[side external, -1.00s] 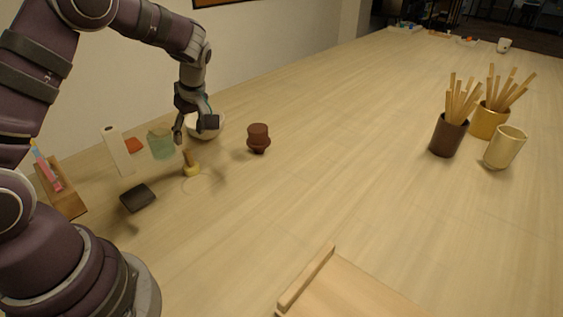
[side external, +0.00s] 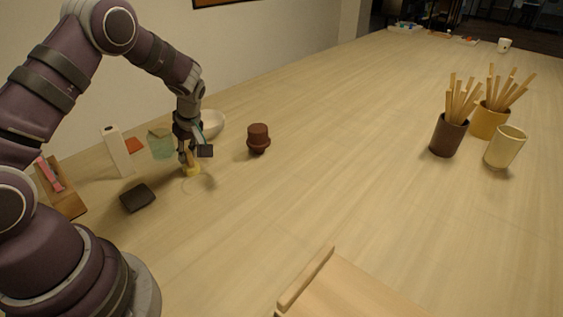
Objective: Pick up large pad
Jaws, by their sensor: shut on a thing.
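A yellow round pad (side external: 191,170) with an upright wooden handle stands on the table at left centre, and I take it as the large pad. My gripper (side external: 193,153) points down over it and is shut on its handle. The fingers hide most of the handle. The pad's yellow base shows below the fingers, at or very near the table top; I cannot tell whether it is clear of the wood. A dark flat block (side external: 137,197) lies apart, to the left and nearer the camera.
A green translucent cup (side external: 161,144) and a white upright box (side external: 116,152) stand left of my gripper. A white bowl (side external: 211,122) is close behind it, and a brown pot (side external: 258,138) stands to the right. A wooden rack (side external: 70,205) is far left. The table's middle is clear.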

